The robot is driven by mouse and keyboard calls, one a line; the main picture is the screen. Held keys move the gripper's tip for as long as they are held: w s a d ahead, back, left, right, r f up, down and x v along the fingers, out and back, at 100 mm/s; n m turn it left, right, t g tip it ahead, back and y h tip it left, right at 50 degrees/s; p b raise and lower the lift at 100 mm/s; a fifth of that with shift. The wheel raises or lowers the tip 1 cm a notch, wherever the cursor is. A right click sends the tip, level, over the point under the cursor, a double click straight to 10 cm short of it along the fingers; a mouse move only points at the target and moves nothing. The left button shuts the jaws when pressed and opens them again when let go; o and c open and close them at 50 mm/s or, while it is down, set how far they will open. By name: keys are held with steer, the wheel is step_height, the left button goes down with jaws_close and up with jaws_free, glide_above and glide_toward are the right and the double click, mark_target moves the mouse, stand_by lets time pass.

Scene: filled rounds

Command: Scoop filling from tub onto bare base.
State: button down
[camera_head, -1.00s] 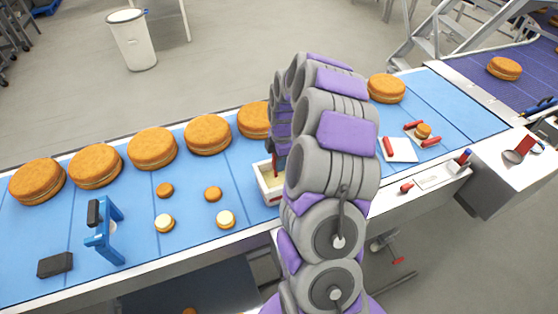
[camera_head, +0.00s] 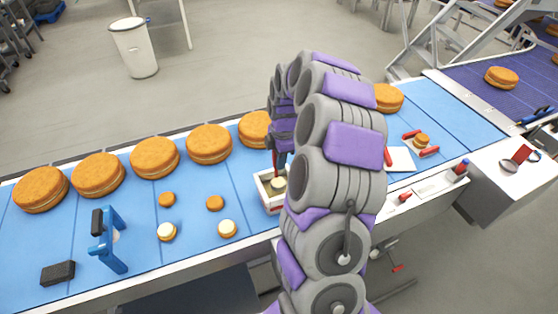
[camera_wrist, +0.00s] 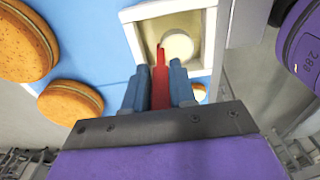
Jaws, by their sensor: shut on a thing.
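My gripper (camera_wrist: 158,85) is shut on the red handle of a scoop (camera_wrist: 159,70), its blue fingers on either side. The scoop reaches into the white tub (camera_wrist: 207,45), where a round pale cream lump of filling (camera_wrist: 178,46) shows at its end. In the head view the tub (camera_head: 272,208) stands at the belt's near edge, with the filling (camera_head: 278,184) inside; my arm partly covers it. Two small rounds with pale tops (camera_head: 166,231) (camera_head: 227,228) lie left of the tub. Two plain brown small rounds (camera_head: 167,199) (camera_head: 215,203) lie behind them.
Large filled rounds (camera_head: 154,157) line the blue belt's far side. A blue frame (camera_head: 108,240) and dark block (camera_head: 58,273) stand at left. At right, a small round (camera_head: 421,140) sits between red bars, beside a white card (camera_head: 400,158).

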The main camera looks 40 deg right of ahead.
steer(key=shift+r+p, duration=0.75)
steer(key=shift+r, duration=1.5)
